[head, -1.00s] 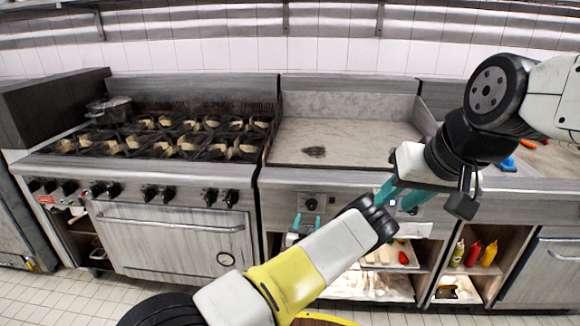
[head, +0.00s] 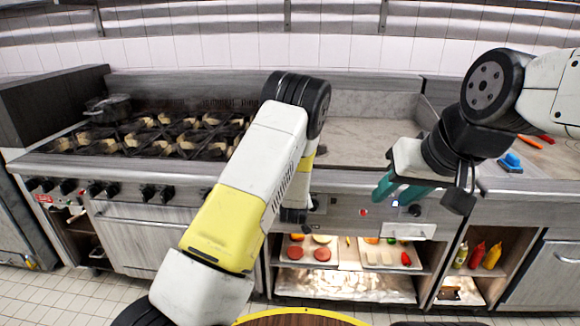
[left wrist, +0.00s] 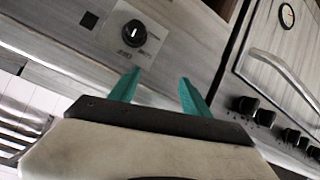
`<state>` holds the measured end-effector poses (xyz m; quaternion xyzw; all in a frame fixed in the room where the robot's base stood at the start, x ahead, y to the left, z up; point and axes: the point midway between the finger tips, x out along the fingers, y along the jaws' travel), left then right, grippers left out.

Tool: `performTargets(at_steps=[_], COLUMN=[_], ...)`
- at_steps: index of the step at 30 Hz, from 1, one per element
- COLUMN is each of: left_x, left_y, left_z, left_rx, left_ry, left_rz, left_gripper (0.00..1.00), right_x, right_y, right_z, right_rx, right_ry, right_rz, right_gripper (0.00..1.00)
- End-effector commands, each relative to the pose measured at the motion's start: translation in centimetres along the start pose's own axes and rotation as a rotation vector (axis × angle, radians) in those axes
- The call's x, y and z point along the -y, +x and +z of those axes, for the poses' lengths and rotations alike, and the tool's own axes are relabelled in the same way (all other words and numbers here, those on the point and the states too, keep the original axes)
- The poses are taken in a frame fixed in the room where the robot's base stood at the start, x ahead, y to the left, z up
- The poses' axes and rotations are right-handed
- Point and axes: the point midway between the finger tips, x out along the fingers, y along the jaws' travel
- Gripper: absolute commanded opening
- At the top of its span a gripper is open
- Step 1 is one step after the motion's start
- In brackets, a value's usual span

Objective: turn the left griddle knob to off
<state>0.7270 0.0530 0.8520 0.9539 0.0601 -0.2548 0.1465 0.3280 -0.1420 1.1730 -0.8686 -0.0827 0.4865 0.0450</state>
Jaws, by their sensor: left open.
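The left griddle knob (left wrist: 133,34) is black with a white pointer line, on a pale plate in the left wrist view. Its setting is too small to read. My left gripper (left wrist: 158,90) is open and empty, with its teal fingers apart from the knob and short of it. In the head view my left arm hides that gripper's fingers and most of the knob. My right gripper (head: 399,191) has its teal fingers apart, in front of the griddle's right panel (head: 345,214), near the right knob (head: 415,210).
The griddle plate (head: 365,140) lies above the panel, and a burner range (head: 150,140) stands to the left. Open shelves below hold food trays (head: 310,262). Bottles (head: 476,254) stand at right. The range's oven handle (left wrist: 285,75) shows in the left wrist view.

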Motion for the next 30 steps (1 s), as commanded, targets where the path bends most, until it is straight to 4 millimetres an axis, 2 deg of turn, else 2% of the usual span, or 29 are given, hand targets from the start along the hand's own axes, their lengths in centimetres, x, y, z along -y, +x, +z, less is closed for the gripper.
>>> performTargets(at_steps=[3,12,24,30], left_x=[-0.2,-0.5,-0.7,-0.6], left_y=[-1.5,-5.7,-12.2,-15.1], left_z=[-2.1,-6.1,-10.3,-11.6], left_rx=[0.034,0.128,0.232,0.27], left_ry=[-0.026,-0.064,-0.081,-0.074], left_rz=[0.0,0.011,0.051,0.071], left_gripper=[0.56,0.56,0.56,0.56], right_x=[0.0,0.0,0.0,0.0], right_y=[0.0,0.0,0.0,0.0], right_z=[0.0,0.0,0.0,0.0], right_rx=[0.0,0.0,0.0,0.0], right_ry=[0.0,0.0,0.0,0.0], right_rz=[0.0,0.0,0.0,0.0], right_gripper=[0.36,0.36,0.36,0.36])
